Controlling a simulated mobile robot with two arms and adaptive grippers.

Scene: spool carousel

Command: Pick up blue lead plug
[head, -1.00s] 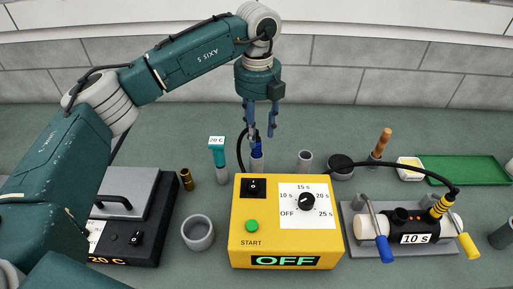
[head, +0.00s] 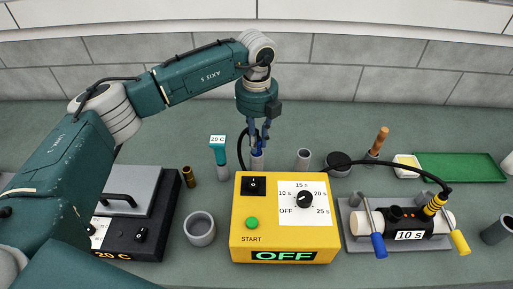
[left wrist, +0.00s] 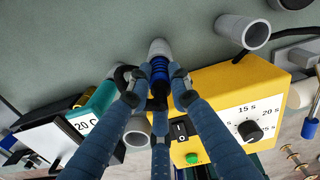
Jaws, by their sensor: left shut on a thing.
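The blue lead plug (head: 257,152) stands upright in a grey tube holder (head: 257,166) behind the yellow timer box. In the left wrist view the ribbed plug (left wrist: 159,72) shows between my fingers, with the pale holder (left wrist: 159,48) beyond it. My left gripper (head: 259,143) points down from above and is shut on the plug; it also shows in the left wrist view (left wrist: 156,88). A black cable (head: 241,147) loops beside the plug. The fingers hide part of the plug. My right gripper is not in view.
The yellow timer box (head: 242,225) reads OFF and stands close in front. A teal-topped 20 C tool (head: 218,150) stands to the left, an empty grey tube (head: 304,159) to the right. A clamped black 10 s device (head: 405,222) with a cable stands further right.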

